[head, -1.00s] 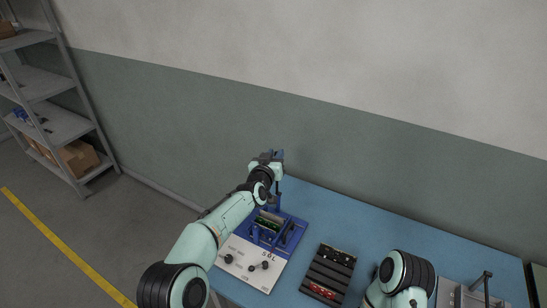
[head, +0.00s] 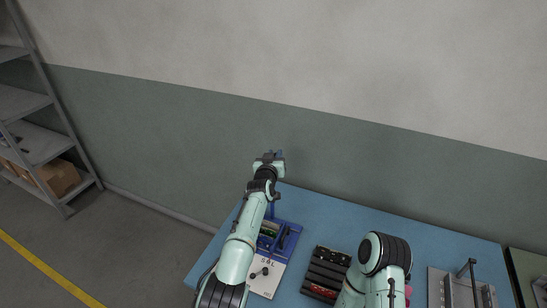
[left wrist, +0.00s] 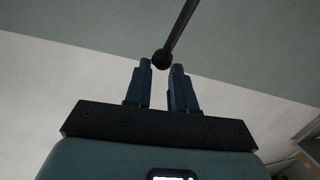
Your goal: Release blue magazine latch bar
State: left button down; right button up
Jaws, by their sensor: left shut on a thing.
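A blue fixture (head: 291,240) with a pale front panel (head: 264,280) and dark knobs stands on the blue table; my left forearm hides part of it. My left gripper (head: 269,156) is raised above and behind the fixture. A thin blue upright, which looks like the latch bar (head: 271,209), shows below the gripper. In the left wrist view a dark rod with a ball end (left wrist: 163,59), probably the same bar, reaches the tips of the gripper's two blue fingers (left wrist: 160,78). The gripper is shut on it, with a gap between the fingers. My right gripper is out of view.
A dark tray (head: 325,274) with red parts lies right of the fixture. A grey fixture with an upright handle (head: 471,282) stands farther right. The blue table (head: 350,232) is clear along the back, near the wall. A shelf (head: 30,140) stands at far left.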

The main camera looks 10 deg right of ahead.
pick_arm(q)
jog(key=shift+w+r+t, duration=0.1)
jog(key=shift+r+t, duration=0.2)
jog(key=shift+r, duration=0.75)
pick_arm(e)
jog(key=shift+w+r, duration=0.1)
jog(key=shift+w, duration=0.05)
pick_arm(q)
jog(key=c, duration=0.9)
grip_release()
jog(key=shift+c, duration=0.2)
jog(key=shift+w+d+f, duration=0.1)
jog(key=shift+d+f, duration=0.05)
jog(key=shift+f, duration=0.35)
jog(key=b+v, duration=1.3)
jog(key=b, duration=0.1)
jog(key=shift+a+r, duration=0.2)
jog(key=shift+r, duration=0.05)
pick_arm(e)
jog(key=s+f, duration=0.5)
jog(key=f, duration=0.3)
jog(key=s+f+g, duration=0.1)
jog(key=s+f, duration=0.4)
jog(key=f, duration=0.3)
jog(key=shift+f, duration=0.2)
pick_arm(q)
jog(key=shift+r, duration=0.1)
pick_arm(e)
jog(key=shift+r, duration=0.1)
